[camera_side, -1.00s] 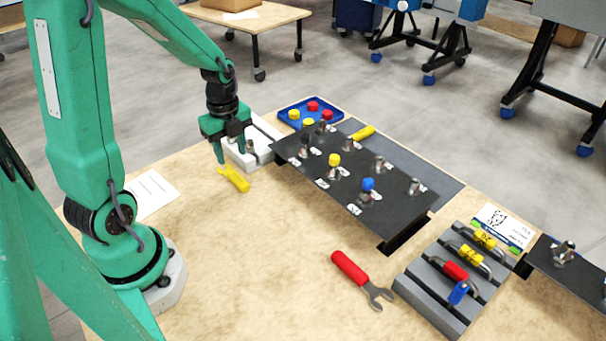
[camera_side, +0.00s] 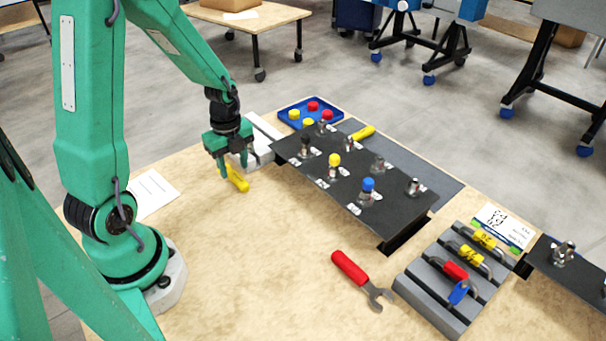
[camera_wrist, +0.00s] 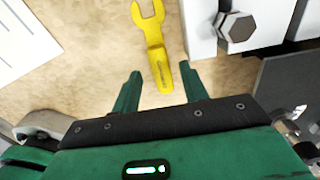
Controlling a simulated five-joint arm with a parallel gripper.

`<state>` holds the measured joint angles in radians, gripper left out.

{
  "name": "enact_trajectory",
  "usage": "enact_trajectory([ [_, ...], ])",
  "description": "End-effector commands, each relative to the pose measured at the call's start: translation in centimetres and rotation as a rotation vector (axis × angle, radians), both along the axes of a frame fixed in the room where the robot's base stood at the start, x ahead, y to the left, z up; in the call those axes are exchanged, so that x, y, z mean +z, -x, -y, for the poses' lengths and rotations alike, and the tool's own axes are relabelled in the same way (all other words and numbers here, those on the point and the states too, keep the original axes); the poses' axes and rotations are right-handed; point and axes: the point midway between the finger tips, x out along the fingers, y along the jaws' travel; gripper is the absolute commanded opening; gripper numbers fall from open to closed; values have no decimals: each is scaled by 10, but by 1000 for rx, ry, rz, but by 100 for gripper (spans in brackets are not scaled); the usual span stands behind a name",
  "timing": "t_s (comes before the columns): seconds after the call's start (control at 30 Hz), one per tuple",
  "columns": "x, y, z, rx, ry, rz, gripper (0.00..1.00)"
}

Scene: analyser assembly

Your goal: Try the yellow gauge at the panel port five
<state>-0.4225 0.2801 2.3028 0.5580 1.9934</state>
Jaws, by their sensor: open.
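The yellow gauge (camera_side: 238,180), shaped like an open-ended spanner, lies on the wooden table. In the wrist view the gauge (camera_wrist: 155,42) has its forked end away from me and its handle towards my jaws. My gripper (camera_side: 239,166) is open and empty, low over the gauge. In the wrist view my gripper (camera_wrist: 161,70) has its fingertips on either side of the handle, apart from it. The dark panel (camera_side: 352,193) stands to the right with several metal fittings, some capped black, yellow or blue. Its labels are too small to read, so I cannot tell which port is five.
A white block (camera_side: 263,142) with a bolt stands close beside my gripper. A red spanner (camera_side: 350,267) lies at the front. A grey rack (camera_side: 424,294) holds red, yellow and blue handled pieces. A blue tray (camera_side: 290,125) holds caps.

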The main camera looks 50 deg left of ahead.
Motion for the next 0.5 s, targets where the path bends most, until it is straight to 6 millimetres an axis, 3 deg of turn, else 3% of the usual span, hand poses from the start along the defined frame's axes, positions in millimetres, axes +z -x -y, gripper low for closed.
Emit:
enact_trajectory([
  [0.2,-15,1,0,0,1,-3,44],
  [0.5,-21,0,0,0,0,-1,44],
])
